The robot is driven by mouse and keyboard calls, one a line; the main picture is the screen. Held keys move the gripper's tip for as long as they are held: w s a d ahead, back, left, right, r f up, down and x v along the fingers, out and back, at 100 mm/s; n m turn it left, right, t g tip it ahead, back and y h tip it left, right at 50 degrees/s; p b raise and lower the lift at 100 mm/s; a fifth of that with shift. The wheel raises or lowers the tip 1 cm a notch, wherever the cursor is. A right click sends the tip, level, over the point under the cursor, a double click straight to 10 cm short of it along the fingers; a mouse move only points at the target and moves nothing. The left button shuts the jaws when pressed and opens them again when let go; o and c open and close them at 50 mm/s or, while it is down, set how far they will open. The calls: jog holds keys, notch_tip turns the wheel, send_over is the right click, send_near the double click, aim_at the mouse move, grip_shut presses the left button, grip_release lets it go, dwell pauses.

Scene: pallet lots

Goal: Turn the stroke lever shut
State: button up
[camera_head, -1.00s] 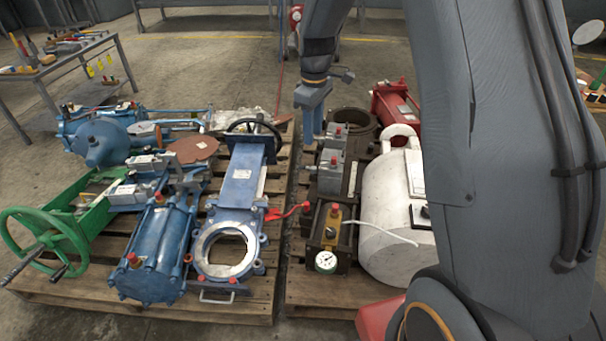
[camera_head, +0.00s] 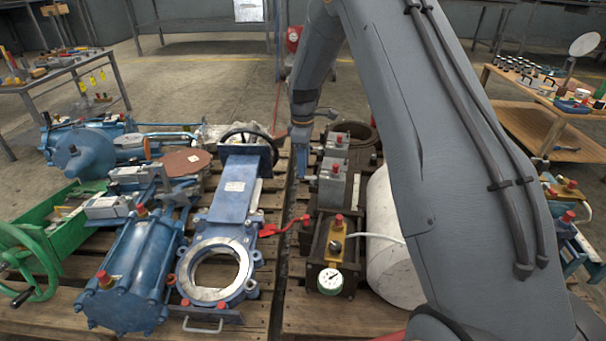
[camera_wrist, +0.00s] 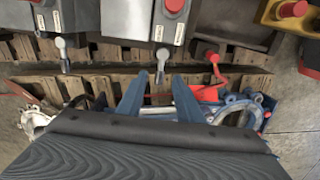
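Two grey boxes with red knobs, the nearer (camera_head: 331,186) and the farther (camera_head: 336,148), sit in a row on the right pallet. In the wrist view each has a small pale-headed lever on its side: one at the middle box (camera_wrist: 162,58) and one at the left box (camera_wrist: 63,55). A red lever (camera_head: 285,226) beside the gauge block also shows in the wrist view (camera_wrist: 214,62). No label tells which is the stroke lever. My gripper (camera_wrist: 160,79) is open, its blue fingers either side of the middle lever's end; contact cannot be told.
A block with a dial gauge (camera_head: 330,281) and a white cylinder (camera_head: 384,225) stand close by on the right. A blue gate valve (camera_head: 236,205) lies on the left pallet (camera_head: 250,312), across a narrow gap. A bench with small parts (camera_head: 552,95) is at the right.

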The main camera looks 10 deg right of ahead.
aim_at(305, 178)
notch_tip(305, 178, down, 4)
jog(key=shift+w+r+b, duration=0.1)
jog(key=shift+r+b, duration=0.15)
jog(key=shift+b, duration=0.25)
grip_shut()
